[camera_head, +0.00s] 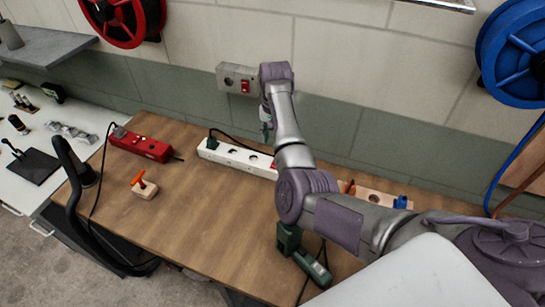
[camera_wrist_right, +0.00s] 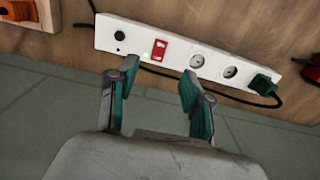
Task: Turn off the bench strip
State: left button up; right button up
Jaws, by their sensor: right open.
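The white bench strip (camera_head: 233,156) lies on the wooden bench near the wall. My arm hides its right part in the head view. In the right wrist view the strip (camera_wrist_right: 212,65) shows a red switch (camera_wrist_right: 160,50), a small green light beside it, two sockets and a dark green plug (camera_wrist_right: 263,84) at its right end. My right gripper (camera_head: 267,124) hangs near the wall behind the strip. In the right wrist view the gripper (camera_wrist_right: 159,77) is open and empty, its fingers apart just below the red switch in the picture. I cannot tell whether it touches the strip. My left gripper is out of view.
A red strip (camera_head: 141,146) and an orange-handled block (camera_head: 144,187) lie to the left. A black hose (camera_head: 75,205) arches at the left edge. A green tool (camera_head: 311,265) and a wooden board (camera_head: 384,198) lie near my arm. A wall box (camera_head: 237,79) hangs behind.

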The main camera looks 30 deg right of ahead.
notch_tip(320, 180, down, 10)
jog(key=shift+w+r+p, duration=0.1)
jog(key=shift+w+p, duration=0.05)
jog(key=shift+p, duration=0.25)
jog(key=shift+f, duration=0.5)
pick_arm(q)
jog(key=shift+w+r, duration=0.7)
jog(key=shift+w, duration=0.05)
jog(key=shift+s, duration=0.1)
